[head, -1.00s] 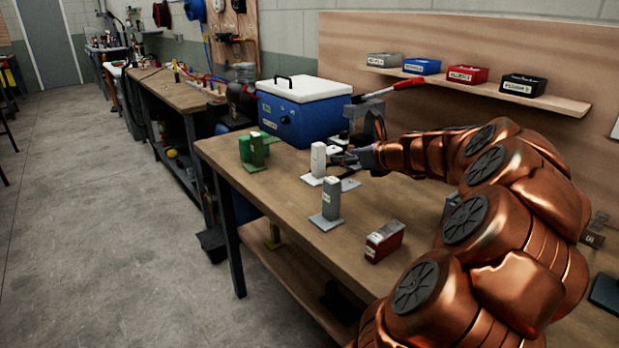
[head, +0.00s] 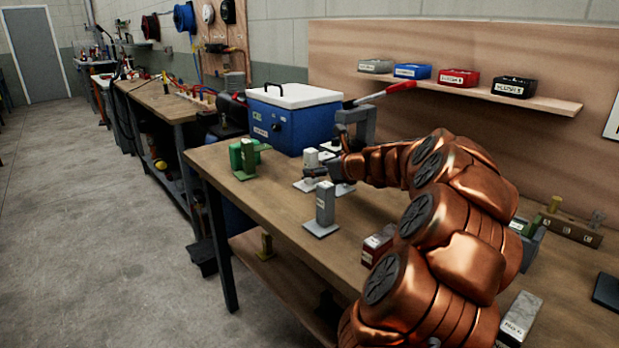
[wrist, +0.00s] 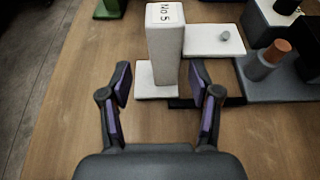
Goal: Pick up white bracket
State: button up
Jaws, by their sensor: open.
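The white bracket (wrist: 165,45) stands upright in the wrist view, a tall block labelled "No 5" on a flat white base plate (wrist: 144,92). My gripper (wrist: 160,82) is open and empty, its two dark fingers with purple pads just short of the block, which lies roughly between the fingertips' lines. In the head view the white bracket (head: 311,160) stands on the workbench (head: 270,205) in front of the blue cooler, partly hidden by my gripper (head: 328,170).
A grey bracket (head: 325,205) stands nearer the front, and green brackets (head: 243,157) stand to the left. A blue cooler (head: 295,120) is behind. A red box (head: 374,248) is partly hidden by my arm. In the wrist view a grey plate with a copper-topped post (wrist: 268,62) lies right.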

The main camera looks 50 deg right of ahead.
jog(key=shift+d+b+x, duration=0.15)
jog(key=shift+b+x, duration=0.05)
jog(key=shift+x, duration=1)
jog(key=shift+d+b+x, duration=0.15)
jog(key=shift+x, duration=1)
jog(key=shift+c, duration=0.3)
jog(key=shift+f, duration=0.1)
grip_shut()
